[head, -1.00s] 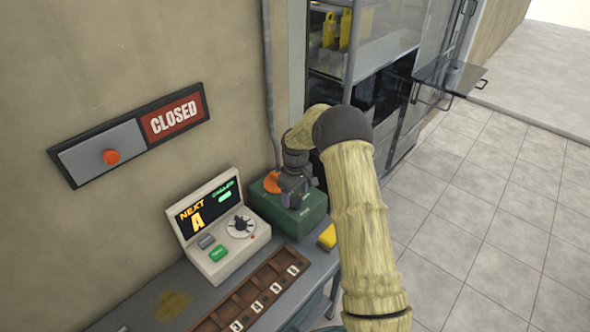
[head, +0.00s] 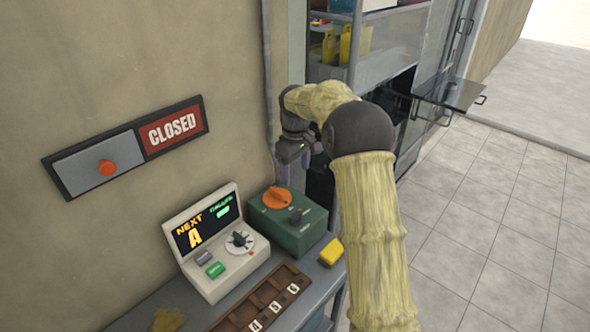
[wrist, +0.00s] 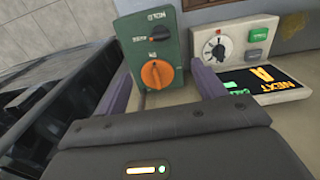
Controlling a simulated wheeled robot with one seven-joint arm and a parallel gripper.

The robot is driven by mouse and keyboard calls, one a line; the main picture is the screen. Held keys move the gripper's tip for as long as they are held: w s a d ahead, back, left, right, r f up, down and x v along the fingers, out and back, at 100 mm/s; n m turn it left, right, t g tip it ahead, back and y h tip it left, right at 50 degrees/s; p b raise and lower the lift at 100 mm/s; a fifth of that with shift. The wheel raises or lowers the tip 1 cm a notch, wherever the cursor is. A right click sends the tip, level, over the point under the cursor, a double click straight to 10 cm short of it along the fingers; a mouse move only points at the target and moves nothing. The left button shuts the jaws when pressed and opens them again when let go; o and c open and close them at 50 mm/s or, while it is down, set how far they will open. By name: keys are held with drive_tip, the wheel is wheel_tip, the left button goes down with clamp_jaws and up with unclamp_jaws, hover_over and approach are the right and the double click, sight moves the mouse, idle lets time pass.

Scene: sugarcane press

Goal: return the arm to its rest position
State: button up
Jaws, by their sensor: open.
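My gripper (head: 292,176) is raised above and behind the green control box on the bench, its fingers pointing down toward it. In the wrist view its two purple fingers (wrist: 165,88) stand wide apart with nothing between them; the green box (wrist: 151,25) with its orange knob (wrist: 157,74) lies beyond them. In the head view the green box (head: 310,228) shows its orange knob (head: 277,198) and a small black knob. My arm's straw-coloured links reach up from the lower right and bend left at a dark joint.
A white console (head: 215,241) with a lit screen stands left of the green box. A wooden tray (head: 252,309) and a yellow block (head: 331,252) are on the bench. A closed sign (head: 127,146) is on the wall. Shelving (head: 390,45) stands behind; tiled floor is open at right.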

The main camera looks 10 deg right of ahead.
drive_tip(key=shift+s, duration=0.1)
idle(0.3)
drive_tip(key=s+f+m+t, duration=0.2)
drive_tip(key=s+m, duration=0.5)
drive_tip(key=s, duration=2.2)
drive_tip(key=shift+s+f+t, duration=0.3)
drive_tip(key=shift+s+f, duration=0.05)
drive_tip(key=shift+f, duration=0.15)
